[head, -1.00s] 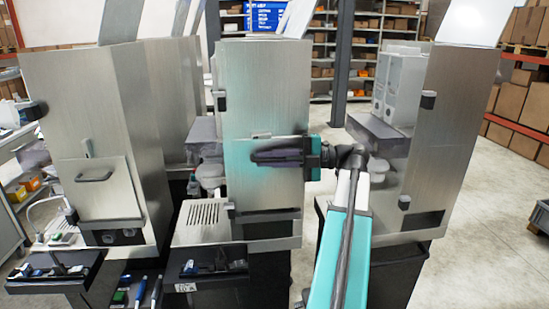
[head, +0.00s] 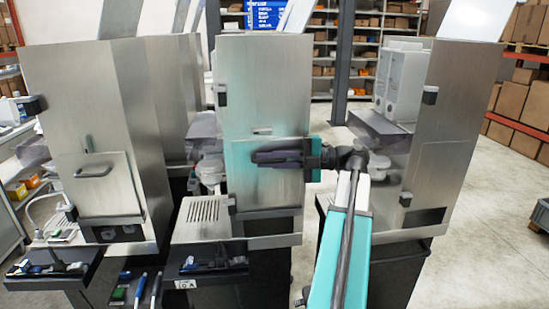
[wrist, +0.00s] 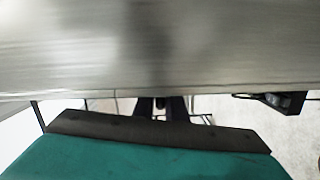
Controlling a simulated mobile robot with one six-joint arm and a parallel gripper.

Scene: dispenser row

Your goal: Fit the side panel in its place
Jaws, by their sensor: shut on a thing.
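The side panel (head: 268,185) is a small brushed steel plate against the lower side of the middle dispenser (head: 262,80). My gripper (head: 268,156), dark and teal, reaches it from the right. It is shut on the panel, apparently at its handle, which the jaws hide. A small catch (head: 262,131) shows just above the panel. In the wrist view, brushed steel (wrist: 160,45) fills the top, close in front of my gripper (wrist: 165,108). Whether the panel sits flush or slightly off the dispenser I cannot tell.
A left dispenser (head: 75,90) carries a similar panel with a handle (head: 93,172). A right dispenser (head: 455,110) stands beyond my arm. A black tray (head: 205,262) with small items sits low in front. Shelves and boxes are far behind; the floor at right is mostly clear.

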